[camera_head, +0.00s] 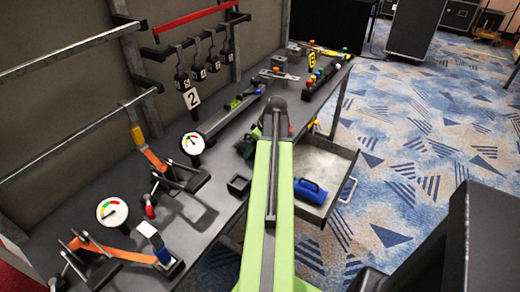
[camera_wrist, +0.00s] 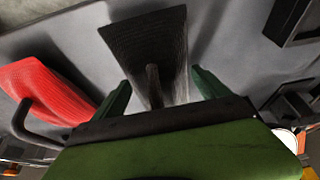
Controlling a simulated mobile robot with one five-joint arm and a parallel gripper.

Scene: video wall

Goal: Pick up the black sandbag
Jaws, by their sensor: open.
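The black sandbag (camera_wrist: 148,36) shows in the wrist view as a dark ribbed block on the grey surface, with a dark handle (camera_wrist: 153,85) towards me. My gripper (camera_wrist: 161,82) is open, with one green finger on each side of the handle. I cannot tell whether the fingers touch the bag. In the head view my green arm reaches over the table, and my gripper (camera_head: 275,118) hides most of what lies under it. I cannot make out the black sandbag there.
A red sandbag (camera_wrist: 45,90) with a dark handle lies close left in the wrist view. A blue sandbag (camera_head: 311,190) lies in the open drawer (camera_head: 330,160). Patterned carpet at right is mostly open.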

